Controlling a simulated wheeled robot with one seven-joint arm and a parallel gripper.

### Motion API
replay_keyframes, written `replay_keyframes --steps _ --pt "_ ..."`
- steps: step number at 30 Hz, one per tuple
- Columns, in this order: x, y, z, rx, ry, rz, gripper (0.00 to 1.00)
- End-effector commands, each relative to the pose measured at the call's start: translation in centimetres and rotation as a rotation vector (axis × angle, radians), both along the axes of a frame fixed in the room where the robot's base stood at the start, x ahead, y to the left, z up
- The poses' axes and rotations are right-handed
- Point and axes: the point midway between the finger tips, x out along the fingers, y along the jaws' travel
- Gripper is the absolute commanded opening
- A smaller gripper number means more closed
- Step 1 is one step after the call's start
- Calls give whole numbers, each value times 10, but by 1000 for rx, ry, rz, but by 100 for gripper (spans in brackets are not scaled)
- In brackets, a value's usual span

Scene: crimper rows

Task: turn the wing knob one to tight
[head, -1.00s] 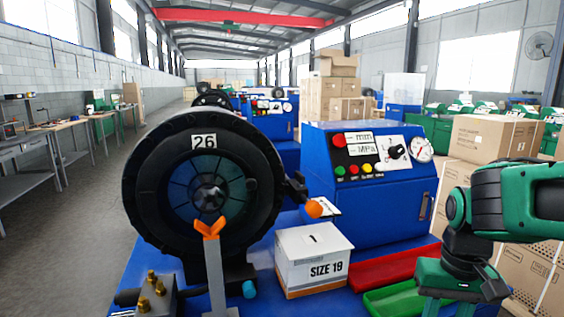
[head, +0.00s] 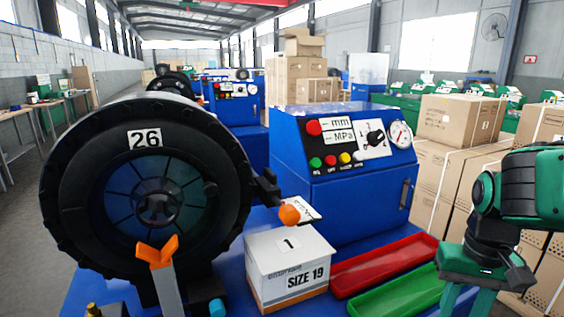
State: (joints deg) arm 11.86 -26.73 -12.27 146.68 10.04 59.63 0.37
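A black rotary knob (head: 376,138) with a wing-like grip sits on a white plate on the blue machine's sloped panel. An orange winged piece (head: 158,252) stands on a grey post before the round black crimper head (head: 150,190) marked 26. An orange ball-shaped knob (head: 289,215) juts from the crimper's right side. No label tells me which one is wing knob one. My gripper (head: 466,300) hangs at the lower right, right of the trays and apart from all of these. Its fingertips are cut off by the frame, so its opening is hidden.
A white SIZE 19 box (head: 290,268) marked 1 stands on the blue bench. A red tray (head: 382,265) and a green tray (head: 398,293) lie right of it. The blue control cabinet (head: 340,205) rises behind. Cardboard boxes (head: 455,165) stack at the right.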

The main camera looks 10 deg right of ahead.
Motion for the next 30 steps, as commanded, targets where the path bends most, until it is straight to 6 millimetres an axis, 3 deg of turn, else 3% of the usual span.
replay_keyframes --steps 6,7,10,13,17,20,24,30 --pt "0 0 0 0 0 0 31" --pt "0 0 0 0 0 0 34" --pt "-8 1 8 -2 -14 14 58" --pt "7 3 22 -7 -16 77 58" --pt "52 15 58 -16 -14 269 58" --pt "95 40 94 -21 -10 482 58" --pt "148 87 143 -20 3 805 58" --pt "202 166 207 -7 20 1272 58"
